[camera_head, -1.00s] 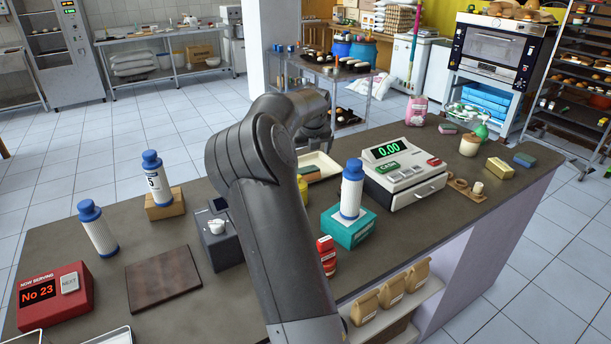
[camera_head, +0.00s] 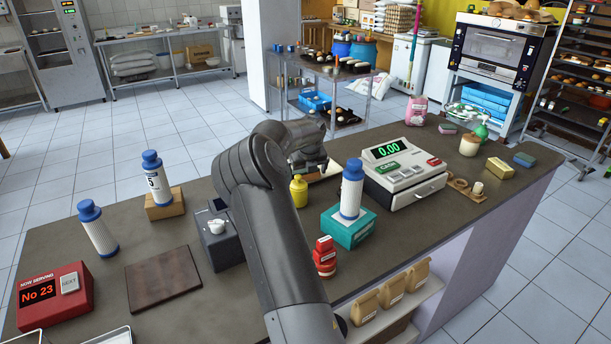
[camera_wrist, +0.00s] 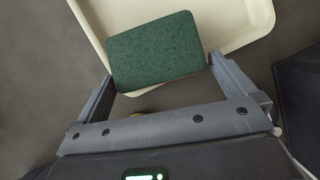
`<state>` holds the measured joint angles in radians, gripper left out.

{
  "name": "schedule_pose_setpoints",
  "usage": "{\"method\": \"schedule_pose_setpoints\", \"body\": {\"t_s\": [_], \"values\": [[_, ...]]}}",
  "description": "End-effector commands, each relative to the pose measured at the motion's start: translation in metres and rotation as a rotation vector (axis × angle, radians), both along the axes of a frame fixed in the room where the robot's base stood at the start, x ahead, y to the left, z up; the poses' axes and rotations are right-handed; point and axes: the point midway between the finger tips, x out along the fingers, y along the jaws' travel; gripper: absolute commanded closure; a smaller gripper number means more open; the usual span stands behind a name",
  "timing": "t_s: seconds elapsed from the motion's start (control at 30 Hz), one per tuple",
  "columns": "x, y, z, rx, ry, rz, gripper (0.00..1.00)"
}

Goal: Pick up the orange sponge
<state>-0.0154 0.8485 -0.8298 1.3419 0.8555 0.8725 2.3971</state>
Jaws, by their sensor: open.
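In the wrist view, a block with a dark green speckled top (camera_wrist: 155,50) lies at the cream tray (camera_wrist: 252,32); this looks like the sponge, seen from its green face. My gripper (camera_wrist: 161,75) is open, with one finger near each side of the block's near part. I cannot tell whether the fingers touch it. In the head view my gripper (camera_head: 312,165) is low over the counter behind the yellow bottle, and my arm hides most of the tray and the sponge.
A yellow bottle (camera_head: 299,191) stands close in front of my gripper. To the right are a teal box (camera_head: 348,228) with a blue-capped bottle (camera_head: 352,188) on it and a cash register (camera_head: 403,172). A red jar (camera_head: 325,257) and a dark grey box (camera_head: 220,240) stand nearer.

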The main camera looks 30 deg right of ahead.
Motion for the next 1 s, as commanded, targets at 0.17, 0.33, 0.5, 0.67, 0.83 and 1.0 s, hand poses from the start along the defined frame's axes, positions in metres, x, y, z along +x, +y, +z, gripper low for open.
{"method": "schedule_pose_setpoints", "body": {"t_s": [0.17,0.33,0.5,0.67,0.83,1.0], "values": [[0.000,0.000,0.001,0.000,0.000,0.000,0.06],[0.000,0.000,0.001,0.000,0.000,0.000,0.20],[0.000,0.000,0.001,0.000,0.000,0.000,0.34],[0.000,0.000,0.001,0.000,0.000,0.000,0.34],[0.000,0.000,0.008,-0.001,-0.002,0.001,0.34],[0.000,0.000,0.030,-0.002,-0.004,0.001,0.34]]}}
